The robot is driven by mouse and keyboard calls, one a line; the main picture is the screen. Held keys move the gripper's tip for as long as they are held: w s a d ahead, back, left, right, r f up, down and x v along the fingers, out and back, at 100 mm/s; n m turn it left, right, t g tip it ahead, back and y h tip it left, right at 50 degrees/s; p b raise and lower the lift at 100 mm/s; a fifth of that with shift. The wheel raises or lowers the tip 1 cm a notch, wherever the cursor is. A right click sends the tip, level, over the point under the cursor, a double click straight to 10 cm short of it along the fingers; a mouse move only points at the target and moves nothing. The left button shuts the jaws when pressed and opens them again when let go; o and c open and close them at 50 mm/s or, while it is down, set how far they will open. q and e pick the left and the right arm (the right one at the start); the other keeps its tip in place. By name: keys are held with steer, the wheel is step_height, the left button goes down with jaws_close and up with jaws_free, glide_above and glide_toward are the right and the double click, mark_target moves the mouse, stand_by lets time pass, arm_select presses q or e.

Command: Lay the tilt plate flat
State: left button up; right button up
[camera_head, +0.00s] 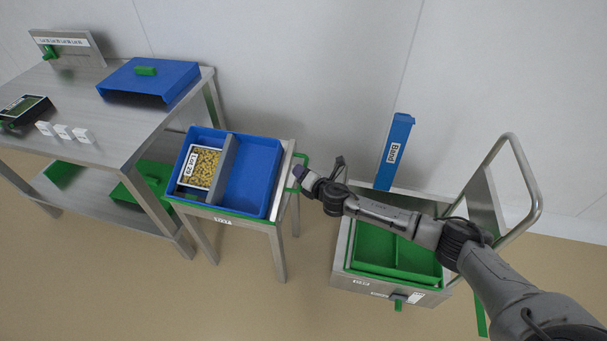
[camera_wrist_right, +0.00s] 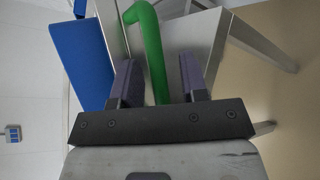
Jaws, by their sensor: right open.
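The tilt plate (camera_head: 287,160) is the steel top of a small stand, with a green lip along its front edge. It looks slanted towards the front, but the angle is hard to judge. A blue tray with a grey divider (camera_head: 252,178) sits on it and hides most of it. A green handle (camera_head: 304,159) sticks out from its right side. My right gripper (camera_head: 300,172) is at this handle. In the right wrist view, the open fingers (camera_wrist_right: 158,82) stand on either side of the green handle (camera_wrist_right: 154,52), with gaps visible. My left gripper is out of view.
A labelled bag of yellow pieces (camera_head: 202,166) lies in the tray's left compartment. A steel bench (camera_head: 110,117) with a blue cover (camera_head: 170,82) stands left.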

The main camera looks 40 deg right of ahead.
steer(key=shift+c, duration=0.3)
jaws_close()
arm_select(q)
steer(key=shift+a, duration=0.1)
